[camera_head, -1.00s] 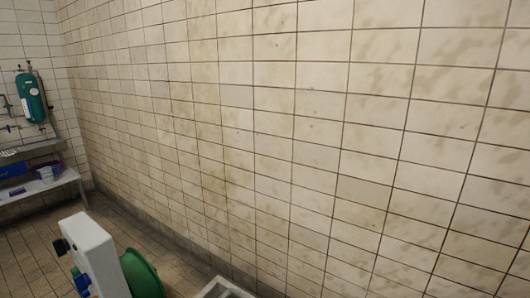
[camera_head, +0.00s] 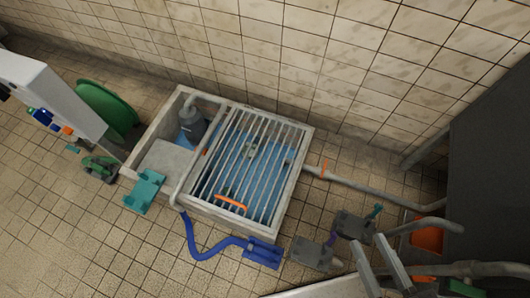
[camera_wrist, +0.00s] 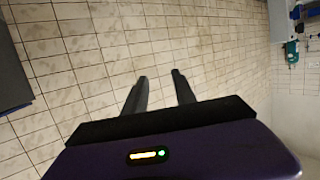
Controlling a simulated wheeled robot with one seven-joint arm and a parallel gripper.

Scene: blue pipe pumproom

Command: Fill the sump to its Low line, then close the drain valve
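The sump (camera_head: 170,116) is a pale rectangular basin against the tiled wall in the head view. A barred grate (camera_head: 292,160) covers its right part, with blue showing beneath that looks like water. A grey pump-like cylinder (camera_head: 191,124) stands in its left part. No Low line can be made out. A pipe (camera_head: 372,190) leaves the right side and carries a small orange lever (camera_head: 325,169); I cannot tell whether this is the drain valve or its position. My gripper (camera_wrist: 159,75) is open and empty in the wrist view, its fingers apart, facing tiles.
A green reel (camera_head: 108,110) stands left of the sump beside a white unit (camera_head: 55,92). A blue hose (camera_head: 200,250) lies in front, near grey pedal-like blocks (camera_head: 312,254). A dark cabinet (camera_head: 490,160) fills the right side. Tiled floor is clear at lower left.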

